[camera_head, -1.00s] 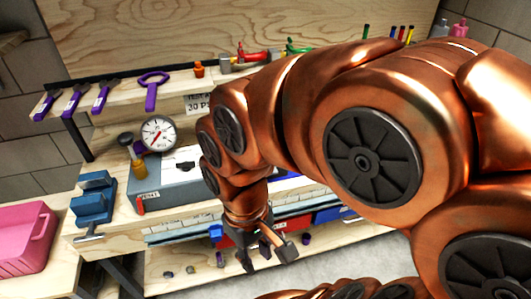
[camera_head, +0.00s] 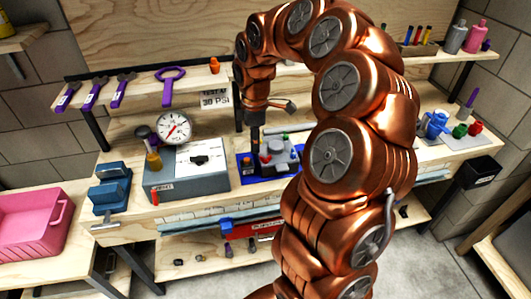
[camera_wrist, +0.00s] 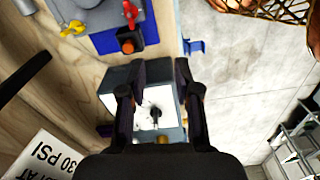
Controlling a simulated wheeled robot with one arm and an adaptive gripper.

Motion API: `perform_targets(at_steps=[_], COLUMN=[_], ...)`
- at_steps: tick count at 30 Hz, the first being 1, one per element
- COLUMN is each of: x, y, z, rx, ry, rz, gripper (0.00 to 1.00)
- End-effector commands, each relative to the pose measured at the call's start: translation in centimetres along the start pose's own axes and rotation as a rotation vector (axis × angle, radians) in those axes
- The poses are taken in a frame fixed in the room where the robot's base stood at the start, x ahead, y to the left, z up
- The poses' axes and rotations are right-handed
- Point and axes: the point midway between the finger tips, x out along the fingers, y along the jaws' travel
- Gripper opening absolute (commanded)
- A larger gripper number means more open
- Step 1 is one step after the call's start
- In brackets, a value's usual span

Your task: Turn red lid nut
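A grey filter housing (camera_head: 278,152) sits on a blue mat (camera_head: 248,172) on the bench, with small red, green and blue parts on it. In the wrist view, the housing (camera_wrist: 92,14) is at the top edge, partly cut off. I cannot tell which is the lid nut. My gripper (camera_head: 256,132) points down just left of and above the housing. In the wrist view my gripper (camera_wrist: 160,78) is open, with nothing between its fingers.
A grey box (camera_head: 188,172) with a gauge (camera_head: 174,128) stands left of the mat. A blue vise (camera_head: 109,188) is further left. Purple tools (camera_head: 122,88) are on the shelf above. Several coloured parts (camera_head: 460,130) stand at the bench's right.

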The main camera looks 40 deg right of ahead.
Motion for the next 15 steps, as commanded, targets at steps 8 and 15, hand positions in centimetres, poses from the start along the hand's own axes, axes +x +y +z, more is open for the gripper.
perform_targets(at_steps=[8,15], x=[1.9,3.0], y=[3.9,4.2], z=[3.0,3.3], rx=[-0.064,-0.070], ry=[-0.016,-0.020], rz=[0.005,0.006], gripper=[0.32,0.32])
